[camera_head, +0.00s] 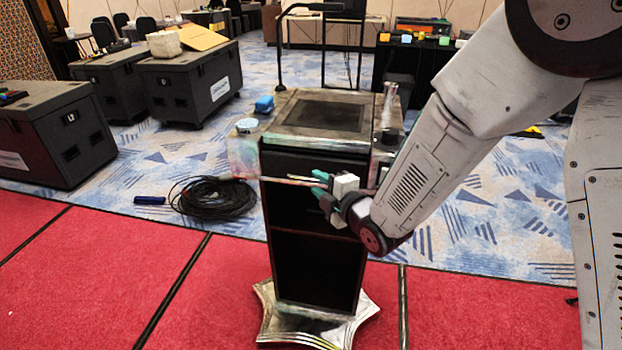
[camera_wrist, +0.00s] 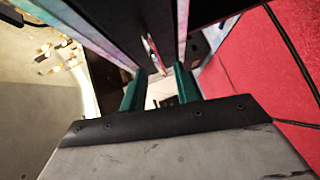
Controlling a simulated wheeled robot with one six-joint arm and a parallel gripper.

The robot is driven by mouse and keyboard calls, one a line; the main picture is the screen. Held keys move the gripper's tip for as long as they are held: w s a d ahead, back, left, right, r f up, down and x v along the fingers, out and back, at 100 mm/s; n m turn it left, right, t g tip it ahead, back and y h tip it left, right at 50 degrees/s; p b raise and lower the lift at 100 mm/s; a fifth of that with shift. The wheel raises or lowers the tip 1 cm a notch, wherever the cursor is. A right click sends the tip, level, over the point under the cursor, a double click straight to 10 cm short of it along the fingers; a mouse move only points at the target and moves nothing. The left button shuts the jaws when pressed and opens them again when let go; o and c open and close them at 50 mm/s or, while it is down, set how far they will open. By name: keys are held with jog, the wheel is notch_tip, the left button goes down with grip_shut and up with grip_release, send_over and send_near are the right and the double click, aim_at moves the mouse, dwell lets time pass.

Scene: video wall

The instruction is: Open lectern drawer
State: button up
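The lectern (camera_head: 314,250) stands upright on a star-shaped metal base, its dark front facing me. A dark drawer front (camera_head: 290,163) is below its top; I cannot tell for sure whether it stands slightly out. My gripper (camera_head: 321,183) is in front of the drawer's right part, its teal fingers apart. In the wrist view my gripper (camera_wrist: 159,88) also shows as open. A thin metallic piece (camera_wrist: 152,52), which looks like a handle, lies just beyond and between the fingertips. Contact cannot be told. My gripper hides part of the drawer front.
A blue item (camera_head: 264,104) and a white round item (camera_head: 247,125) sit at the lectern's left side. A coiled black cable (camera_head: 213,196) lies on the floor to the left. Dark cases (camera_head: 190,85) stand behind it. The red carpet (camera_head: 90,260) in front is clear.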

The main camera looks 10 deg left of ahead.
aim_at(311, 179)
jog(key=shift+x, duration=2.05)
grip_shut()
